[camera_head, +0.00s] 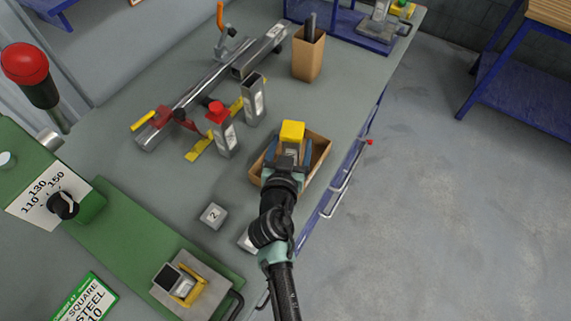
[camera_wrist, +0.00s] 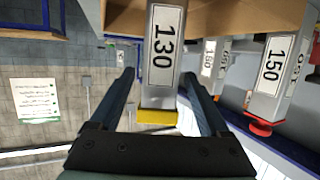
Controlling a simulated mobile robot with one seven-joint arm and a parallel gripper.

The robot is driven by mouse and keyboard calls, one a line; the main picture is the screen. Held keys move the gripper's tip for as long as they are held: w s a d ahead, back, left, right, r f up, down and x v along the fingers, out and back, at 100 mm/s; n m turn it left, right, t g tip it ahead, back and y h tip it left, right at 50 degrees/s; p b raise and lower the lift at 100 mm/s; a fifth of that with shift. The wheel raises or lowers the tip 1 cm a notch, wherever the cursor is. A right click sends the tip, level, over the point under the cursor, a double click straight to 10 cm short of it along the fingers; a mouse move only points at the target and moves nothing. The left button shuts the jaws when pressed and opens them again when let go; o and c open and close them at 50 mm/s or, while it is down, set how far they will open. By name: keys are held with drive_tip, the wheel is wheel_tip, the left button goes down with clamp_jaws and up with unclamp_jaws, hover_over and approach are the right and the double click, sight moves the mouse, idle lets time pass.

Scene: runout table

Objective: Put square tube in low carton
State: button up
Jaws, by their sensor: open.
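A grey square tube with a yellow cap (camera_head: 292,131) stands upright in the low carton (camera_head: 325,148), its lower end hidden by the carton wall. In the wrist view, which is upside down, the tube (camera_wrist: 162,93) carries the label 130 and its foot is hidden behind the brown carton (camera_wrist: 232,17). My gripper (camera_head: 290,152) is over the near side of the carton. In the wrist view my gripper (camera_wrist: 160,78) is open, with one finger on each side of the tube; I cannot tell whether either touches it.
Left of the carton stand a red-capped tube (camera_head: 222,133), labelled 150 in the wrist view (camera_wrist: 273,80), and an uncapped tube (camera_head: 253,100). A tall carton (camera_head: 308,56) holds a dark piece. A long stop rail (camera_head: 205,85) lies behind. A small block (camera_head: 213,215) sits nearer.

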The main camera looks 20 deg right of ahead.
drive_tip(key=b+v, duration=0.1)
drive_tip(key=v, duration=0.9)
drive_tip(key=shift+s+a+b, duration=0.25)
drive_tip(key=shift+b, duration=0.1)
drive_tip(key=shift+r, duration=0.15)
drive_tip(key=w+a+r+t+y, duration=0.1)
drive_tip(key=w+a+r+t, duration=0.2)
drive_tip(key=r, duration=1.1)
drive_tip(key=w+a+r+t, duration=0.1)
drive_tip(key=w+r+t, duration=0.3)
drive_tip(key=r, duration=0.9)
drive_tip(key=s+a+r+n+t+y, duration=0.2)
drive_tip(key=s+r, duration=0.1)
drive_tip(key=r, duration=0.6)
drive_tip(key=s+a+r+n+t+y, duration=0.2)
drive_tip(key=s+r+t, duration=0.1)
drive_tip(key=r, duration=0.7)
drive_tip(key=s+a+r+n+t+y, duration=0.2)
drive_tip(key=s+a+r, duration=0.1)
drive_tip(key=r, duration=0.6)
drive_tip(key=shift+s+r+t, duration=0.4)
drive_tip(key=shift+s, duration=0.3)
